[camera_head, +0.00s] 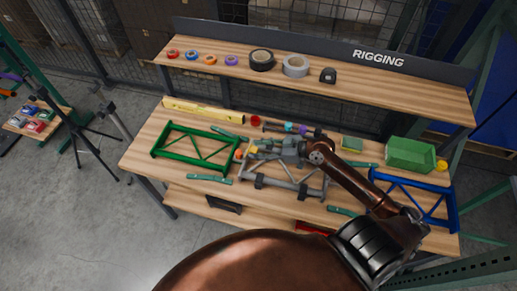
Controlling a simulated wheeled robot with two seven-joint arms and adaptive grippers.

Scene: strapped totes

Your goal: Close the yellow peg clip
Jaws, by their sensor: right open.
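My right gripper (262,147) reaches in from the right over the workbench, its fingers open and pointing left. A small yellow piece (254,142) shows at its fingertips, above the far left corner of a grey tube frame (283,186). This may be the yellow peg clip, but it is too small to tell its shape or whether it is open or closed. I cannot tell whether the fingers touch it. The gripper body hides part of the grey frame's far side. My left gripper is not in view.
A green frame (190,150) lies left of the grey frame, and a blue frame (411,197) lies at right. A yellow level (203,110), a green bin (410,154) and several teal pieces are on the bench. A raised shelf (330,82) holds tape rolls behind.

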